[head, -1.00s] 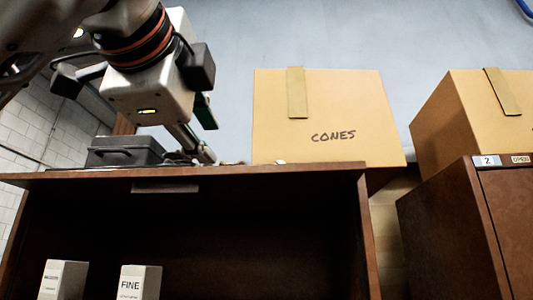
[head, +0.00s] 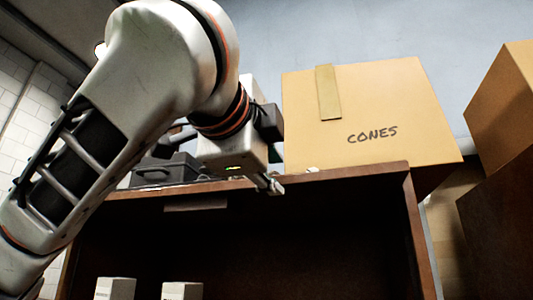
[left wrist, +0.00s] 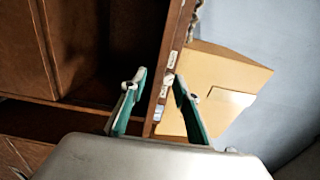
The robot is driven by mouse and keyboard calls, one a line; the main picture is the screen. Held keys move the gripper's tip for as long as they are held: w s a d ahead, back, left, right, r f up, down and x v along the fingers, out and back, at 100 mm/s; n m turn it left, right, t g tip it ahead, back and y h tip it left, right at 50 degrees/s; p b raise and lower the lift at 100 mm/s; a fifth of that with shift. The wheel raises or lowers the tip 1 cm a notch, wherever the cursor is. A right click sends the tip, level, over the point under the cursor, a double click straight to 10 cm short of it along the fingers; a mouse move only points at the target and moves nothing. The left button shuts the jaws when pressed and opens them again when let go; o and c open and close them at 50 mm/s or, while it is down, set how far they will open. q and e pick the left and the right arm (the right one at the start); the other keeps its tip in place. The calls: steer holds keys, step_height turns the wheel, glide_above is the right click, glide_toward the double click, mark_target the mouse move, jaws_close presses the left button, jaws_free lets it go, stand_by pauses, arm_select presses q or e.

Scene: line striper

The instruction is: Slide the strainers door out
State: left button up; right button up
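A dark brown cabinet (head: 408,230) with an open front fills the lower head view. A thin strip (head: 195,205) shows just under its top board, possibly a door edge; I cannot tell that it is the strainers door. My left gripper (head: 268,184) is at the front edge of the cabinet top, partly hidden by its own wrist. In the left wrist view my left gripper (left wrist: 160,82) is open, its teal fingers on either side of a brown board edge (left wrist: 168,62) with small labels, too blurred to read. Contact cannot be told. My right gripper is out of view.
A cardboard box marked CONES (head: 370,110) stands on the cabinet top right of my gripper. A dark case (head: 165,170) lies behind my arm. White boxes (head: 115,288) stand inside the cabinet. Another cardboard box (head: 505,105) sits at the far right.

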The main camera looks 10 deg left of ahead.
mark_target(281, 180)
arm_select(q)
steer(key=w+p, duration=0.1)
steer(key=w, duration=0.2)
steer(key=shift+w+d, duration=0.15)
steer(key=shift+w, duration=0.2)
steer(key=shift+w+d+p, duration=0.1)
steer(key=shift+w+p, duration=0.4)
steer(key=shift+w, duration=0.5)
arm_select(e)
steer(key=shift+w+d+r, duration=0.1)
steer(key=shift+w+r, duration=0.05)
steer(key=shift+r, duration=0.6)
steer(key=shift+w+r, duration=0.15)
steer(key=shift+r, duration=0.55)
arm_select(q)
steer(key=shift+c, duration=0.5)
jaws_close()
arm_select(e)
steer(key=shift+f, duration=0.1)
